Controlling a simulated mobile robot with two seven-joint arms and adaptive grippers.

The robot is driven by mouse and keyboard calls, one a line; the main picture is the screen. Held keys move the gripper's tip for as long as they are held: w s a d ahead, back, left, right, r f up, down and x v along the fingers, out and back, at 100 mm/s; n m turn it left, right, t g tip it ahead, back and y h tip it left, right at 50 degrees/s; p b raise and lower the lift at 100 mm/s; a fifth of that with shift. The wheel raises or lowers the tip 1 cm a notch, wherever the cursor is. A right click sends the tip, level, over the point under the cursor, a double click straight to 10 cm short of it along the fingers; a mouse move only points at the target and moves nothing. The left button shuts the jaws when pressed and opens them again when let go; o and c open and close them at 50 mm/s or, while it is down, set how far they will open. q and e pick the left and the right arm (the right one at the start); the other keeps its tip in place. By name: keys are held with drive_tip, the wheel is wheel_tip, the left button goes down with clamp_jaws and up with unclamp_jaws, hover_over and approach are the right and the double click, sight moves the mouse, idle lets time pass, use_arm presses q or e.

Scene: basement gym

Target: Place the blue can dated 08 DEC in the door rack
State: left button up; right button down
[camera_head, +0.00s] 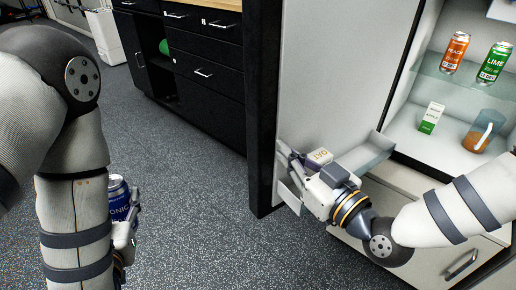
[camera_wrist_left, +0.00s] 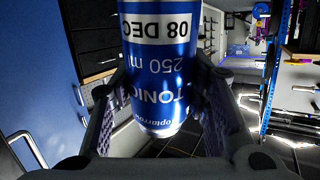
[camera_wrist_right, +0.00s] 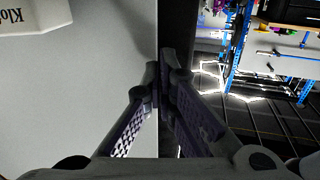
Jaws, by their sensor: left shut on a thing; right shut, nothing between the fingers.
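The blue can (camera_head: 118,198) is held at the left of the head view, partly hidden by my left arm. In the left wrist view the can (camera_wrist_left: 160,62) shows a white band reading 08 DEC, upside down, with TONIC and 250 ml. My left gripper (camera_wrist_left: 155,105) is shut around its sides; it also shows in the head view (camera_head: 130,222). My right gripper (camera_head: 287,160) is shut and empty at the inner side of the open fridge door (camera_head: 318,75), near its dark edge.
The open fridge holds a peach can (camera_head: 454,52), a lime can (camera_head: 494,62), a small green-white carton (camera_head: 431,118) and a jug (camera_head: 483,131). Black drawers (camera_head: 205,62) stand behind the door. The floor between my arms is clear.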

sight(272, 141)
drive_tip(key=shift+x, duration=0.8)
